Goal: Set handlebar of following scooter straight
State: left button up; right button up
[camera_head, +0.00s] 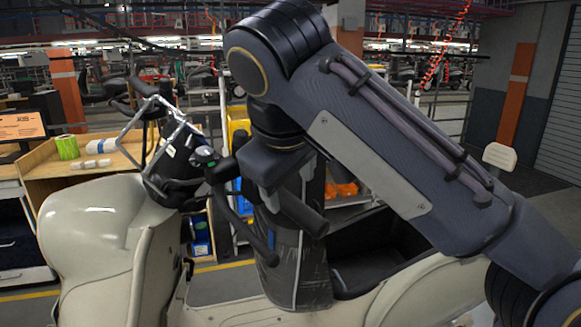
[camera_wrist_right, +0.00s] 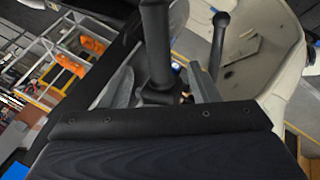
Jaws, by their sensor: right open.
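The cream scooter (camera_head: 95,235) stands with its front at the left in the head view. Its handlebar (camera_head: 205,160) runs slantwise, from a far grip (camera_head: 143,87) at upper left to a near black grip (camera_head: 303,215) at lower right. My right gripper (camera_head: 274,188) is over the near grip. In the right wrist view, the grip (camera_wrist_right: 156,45) stands between the two grey fingers, which are open with gaps beside it. The brake lever (camera_wrist_right: 219,45) is outside the fingers, to the right. The fingers are mostly hidden in the head view. My left gripper is not in view.
A metal frame (camera_head: 128,128) surrounds the middle of the handlebar. A dark wrapped part (camera_head: 300,265) stands on the scooter just below my gripper. My right arm covers much of the right side.

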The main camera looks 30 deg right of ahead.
aim_at(291, 202)
jog(key=shift+w, duration=0.3)
jog(key=shift+x, duration=3.6)
jog(key=shift+s+d, duration=0.1)
jog(key=shift+d, duration=0.05)
jog(key=shift+c, duration=0.4)
jog(key=c, duration=1)
jog(key=shift+s+a+r+m+g, duration=0.25)
jog(key=shift+a+r+m, duration=0.1)
jog(key=shift+a, duration=0.35)
jog(key=shift+s+a+r+m+g, duration=0.25)
jog(key=shift+a+r, duration=0.1)
jog(key=shift+a, duration=0.5)
